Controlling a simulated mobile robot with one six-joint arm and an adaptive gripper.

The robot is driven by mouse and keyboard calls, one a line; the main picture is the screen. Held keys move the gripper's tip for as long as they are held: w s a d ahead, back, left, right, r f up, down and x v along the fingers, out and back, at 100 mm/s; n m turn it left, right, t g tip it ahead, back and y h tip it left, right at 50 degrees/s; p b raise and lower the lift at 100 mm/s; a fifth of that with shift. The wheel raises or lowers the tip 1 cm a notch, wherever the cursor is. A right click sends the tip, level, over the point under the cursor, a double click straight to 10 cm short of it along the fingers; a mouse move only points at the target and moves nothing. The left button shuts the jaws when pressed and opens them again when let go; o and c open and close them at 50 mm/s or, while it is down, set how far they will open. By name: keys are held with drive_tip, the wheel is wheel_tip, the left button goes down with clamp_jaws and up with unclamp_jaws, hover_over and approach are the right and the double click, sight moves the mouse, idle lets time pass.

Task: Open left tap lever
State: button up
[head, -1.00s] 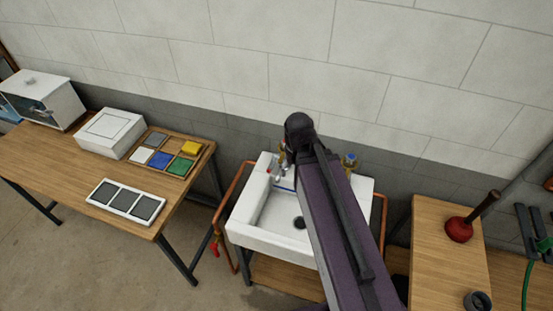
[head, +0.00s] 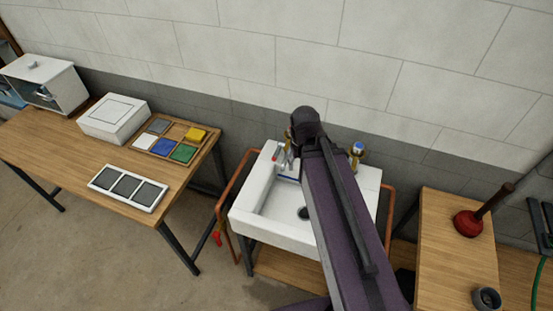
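The white sink (head: 258,228) stands against the wall in the middle of the head view. A small tap lever with a red end (head: 275,156) shows at the back left of the sink, beside a metal tap (head: 286,158). A brass fitting with a blue top (head: 357,151) stands at the back right. My purple arm reaches across the sink from the lower right, its dark end joint close to the tap in the picture. My gripper is not visible; the arm hides part of the basin and the middle of the sink's back edge.
Copper pipes (head: 225,192) flank the sink. A wooden bench (head: 445,245) at right holds a red plunger (head: 467,224).

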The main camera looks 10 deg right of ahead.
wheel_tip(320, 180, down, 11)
drive_tip(key=b, duration=0.9)
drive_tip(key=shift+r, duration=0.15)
